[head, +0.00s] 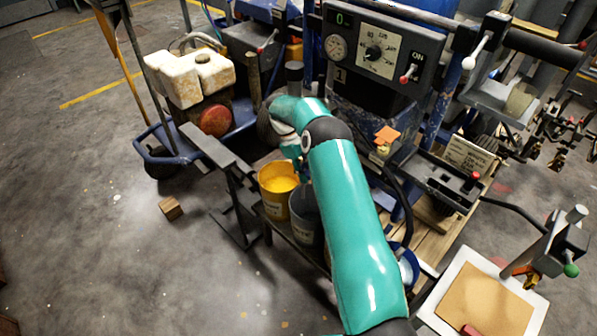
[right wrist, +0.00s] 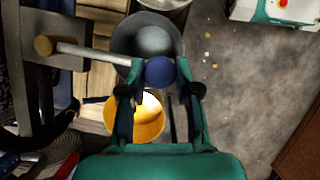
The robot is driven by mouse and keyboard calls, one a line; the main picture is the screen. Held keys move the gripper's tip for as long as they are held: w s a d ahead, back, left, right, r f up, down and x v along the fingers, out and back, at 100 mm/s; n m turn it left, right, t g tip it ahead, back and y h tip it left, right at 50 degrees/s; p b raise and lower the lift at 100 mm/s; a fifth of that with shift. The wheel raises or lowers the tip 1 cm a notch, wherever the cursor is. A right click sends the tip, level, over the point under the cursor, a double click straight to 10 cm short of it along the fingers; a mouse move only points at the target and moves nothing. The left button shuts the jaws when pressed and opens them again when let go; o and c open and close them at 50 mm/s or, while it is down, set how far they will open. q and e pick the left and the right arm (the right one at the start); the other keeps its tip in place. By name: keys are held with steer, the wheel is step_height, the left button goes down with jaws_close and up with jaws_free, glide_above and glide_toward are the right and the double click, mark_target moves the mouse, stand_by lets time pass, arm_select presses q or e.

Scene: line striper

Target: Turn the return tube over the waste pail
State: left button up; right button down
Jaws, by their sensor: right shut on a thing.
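The return tube (right wrist: 95,52) shows in the right wrist view as a pale rod from a tan round end at the left to a blue round end (right wrist: 161,71). My right gripper (right wrist: 160,85) is shut on this blue end. The blue end lies over the near part of the grey pail (right wrist: 120,40), close to the yellow pail (right wrist: 132,128). I take the grey pail as the waste pail. In the head view, my right gripper (head: 301,168) points down above the grey pail (head: 305,220) and the yellow pail (head: 278,178). My arm hides most of the tube there. My left gripper is out of view.
The machine's control panel (head: 375,50) with gauge and levers stands behind my arm. A dark metal arm (head: 215,150) sticks out left of the pails. A wood block (head: 171,208) lies on the floor. A tan board (head: 485,300) is at lower right. Open floor lies left.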

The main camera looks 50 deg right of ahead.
steer(key=shift+d+r, duration=0.15)
steer(key=c, duration=0.8)
jaws_free()
steer(key=shift+s, duration=0.1)
steer(key=shift+v, duration=3.65)
